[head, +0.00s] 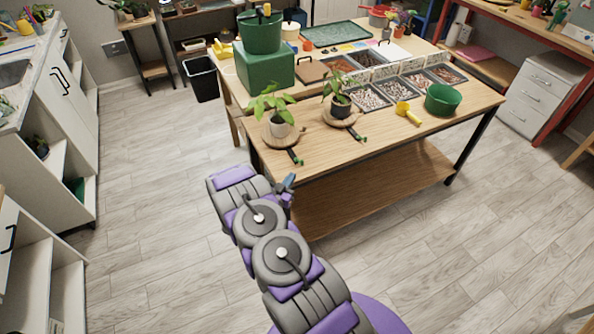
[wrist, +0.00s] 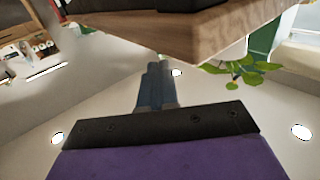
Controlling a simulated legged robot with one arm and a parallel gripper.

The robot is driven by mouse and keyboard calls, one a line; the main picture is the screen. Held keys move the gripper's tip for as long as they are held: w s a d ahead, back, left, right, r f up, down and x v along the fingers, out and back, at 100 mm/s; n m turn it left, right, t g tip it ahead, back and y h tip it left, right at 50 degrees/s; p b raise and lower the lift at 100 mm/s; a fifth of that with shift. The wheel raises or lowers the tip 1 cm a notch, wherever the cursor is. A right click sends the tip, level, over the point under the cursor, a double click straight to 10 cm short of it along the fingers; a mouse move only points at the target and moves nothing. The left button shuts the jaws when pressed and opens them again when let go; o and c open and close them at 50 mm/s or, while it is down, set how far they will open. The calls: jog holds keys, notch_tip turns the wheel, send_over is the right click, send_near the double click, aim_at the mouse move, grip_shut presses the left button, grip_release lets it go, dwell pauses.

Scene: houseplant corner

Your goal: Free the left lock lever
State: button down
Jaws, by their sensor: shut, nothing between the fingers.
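The left lock lever (head: 294,155) is a short dark bar with a green tip. It sticks out from the round wooden stand under the left potted plant (head: 280,118), at the table's front edge. A similar right lever (head: 356,134) juts from the stand under the right plant (head: 340,98). My gripper (head: 289,181) is just in front of the table edge, below the left lever in the picture and apart from it. In the wrist view my gripper (wrist: 158,72) has its fingers together and empty. No lever can be made out clearly there.
The wooden table (head: 400,133) has a lower shelf. On it are a yellow scoop (head: 407,113), a green bowl (head: 443,99), trays of pebbles and a green box (head: 264,70) with a pot on top. A wooden edge (wrist: 190,40) looms close in the wrist view.

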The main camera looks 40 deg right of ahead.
aim_at(301, 164)
jog(key=shift+b+x, duration=0.6)
jog(key=shift+x, duration=2.3)
jog(key=shift+d, duration=0.15)
jog(key=shift+s+n+t, duration=0.1)
jog(key=shift+n+t, duration=0.2)
jog(key=shift+t, duration=0.1)
